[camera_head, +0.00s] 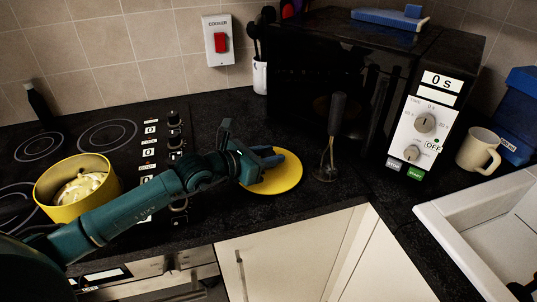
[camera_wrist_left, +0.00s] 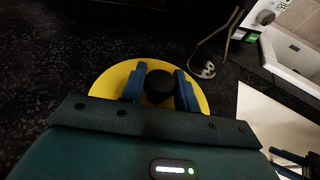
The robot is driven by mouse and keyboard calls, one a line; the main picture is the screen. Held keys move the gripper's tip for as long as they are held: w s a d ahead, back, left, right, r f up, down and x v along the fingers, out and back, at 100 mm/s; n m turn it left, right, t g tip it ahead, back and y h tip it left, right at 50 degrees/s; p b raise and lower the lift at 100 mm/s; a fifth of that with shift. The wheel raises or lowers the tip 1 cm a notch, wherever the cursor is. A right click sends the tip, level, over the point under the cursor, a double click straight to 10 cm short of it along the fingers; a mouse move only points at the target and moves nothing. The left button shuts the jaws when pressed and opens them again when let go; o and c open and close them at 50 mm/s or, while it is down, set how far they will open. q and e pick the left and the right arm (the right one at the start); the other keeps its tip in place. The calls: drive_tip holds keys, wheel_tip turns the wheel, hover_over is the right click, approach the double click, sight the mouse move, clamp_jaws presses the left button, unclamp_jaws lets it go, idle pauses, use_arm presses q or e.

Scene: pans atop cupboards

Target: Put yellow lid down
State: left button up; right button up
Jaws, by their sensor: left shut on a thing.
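The yellow lid (camera_head: 285,176) is a flat round disc over the black worktop, just left of the whisk and in front of the microwave. In the left wrist view the lid (camera_wrist_left: 112,78) lies beneath my fingers, and its black knob (camera_wrist_left: 159,86) is between them. My left gripper (camera_head: 270,160) is shut on the lid's knob; its blue fingers also show in the left wrist view (camera_wrist_left: 160,88). I cannot tell whether the lid touches the worktop. A yellow pot (camera_head: 62,208) with pale contents stands open on the hob.
A whisk (camera_head: 332,140) with a dark handle stands right of the lid. A black microwave (camera_head: 430,120) is behind, with a cream mug (camera_head: 478,151) and white sink (camera_head: 470,225) to the right. The worktop's front edge is close to the lid.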

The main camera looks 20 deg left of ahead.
use_arm(q)
drive_tip(key=o, duration=0.6)
drive_tip(key=shift+f, duration=0.2)
drive_tip(key=shift+c, duration=0.2)
drive_tip(key=o, duration=0.5)
drive_tip(key=shift+r, duration=0.1)
drive_tip(key=shift+c, duration=0.2)
use_arm(e)
drive_tip(key=shift+w+r, duration=0.1)
drive_tip(key=shift+r, duration=0.1)
use_arm(q)
drive_tip(key=shift+r, duration=0.25)
drive_tip(key=v, duration=0.5)
drive_tip(key=b+v, duration=0.1)
drive_tip(key=v, duration=0.4)
drive_tip(key=shift+s+a+f, duration=0.15)
drive_tip(key=shift+s+a, duration=0.1)
drive_tip(key=shift+s+a+r, duration=0.25)
drive_tip(key=shift+s, duration=0.2)
drive_tip(key=shift+s+r, duration=0.1)
use_arm(e)
drive_tip(key=shift+w+a, duration=0.1)
drive_tip(key=shift+a, duration=0.25)
drive_tip(key=shift+d+f, duration=0.1)
drive_tip(key=shift+f, duration=0.1)
